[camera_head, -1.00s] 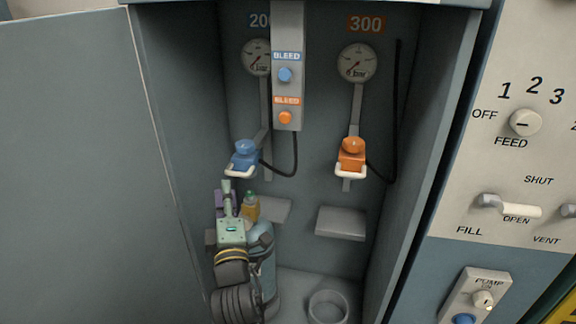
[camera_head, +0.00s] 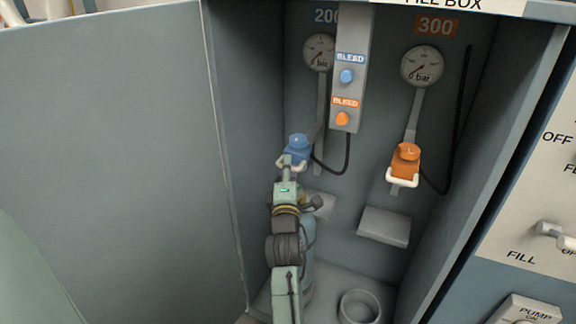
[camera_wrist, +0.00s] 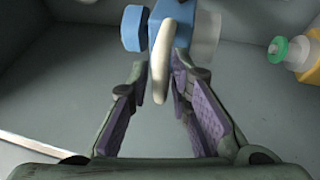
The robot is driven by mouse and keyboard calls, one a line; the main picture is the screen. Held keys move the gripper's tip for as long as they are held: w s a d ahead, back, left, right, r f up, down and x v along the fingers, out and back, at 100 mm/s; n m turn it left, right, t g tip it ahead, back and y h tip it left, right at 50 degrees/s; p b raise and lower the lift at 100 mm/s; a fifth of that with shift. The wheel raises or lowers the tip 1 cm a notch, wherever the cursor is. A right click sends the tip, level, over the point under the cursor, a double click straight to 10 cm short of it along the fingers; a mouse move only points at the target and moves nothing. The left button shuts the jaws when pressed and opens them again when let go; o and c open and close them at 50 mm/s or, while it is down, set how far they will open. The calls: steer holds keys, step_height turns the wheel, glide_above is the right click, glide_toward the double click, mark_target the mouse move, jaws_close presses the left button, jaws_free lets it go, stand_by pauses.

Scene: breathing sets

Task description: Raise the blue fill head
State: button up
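The blue fill head (camera_head: 298,148) hangs on its rail in the open fill box, below the gauge marked 200. Its white handle shows in the wrist view (camera_wrist: 161,62), with the blue body (camera_wrist: 172,20) above it. My gripper (camera_head: 291,166) is just below the head, partly covering the handle in the head view. In the wrist view my gripper (camera_wrist: 160,78) is open. The handle's lower end is between the two purple-padded fingertips, with a small gap visible. Whether either pad touches it is hard to tell.
The orange fill head (camera_head: 405,163) hangs to the right. The bleed panel (camera_head: 345,100) juts out between the rails. A hose (camera_head: 346,160) loops beside the blue head. A yellow bottle (camera_wrist: 304,56) is at the wrist view's right. An open door (camera_head: 110,150) stands left.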

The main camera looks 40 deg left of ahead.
steer(key=shift+c, duration=0.6)
jaws_close()
steer(key=shift+r, duration=0.15)
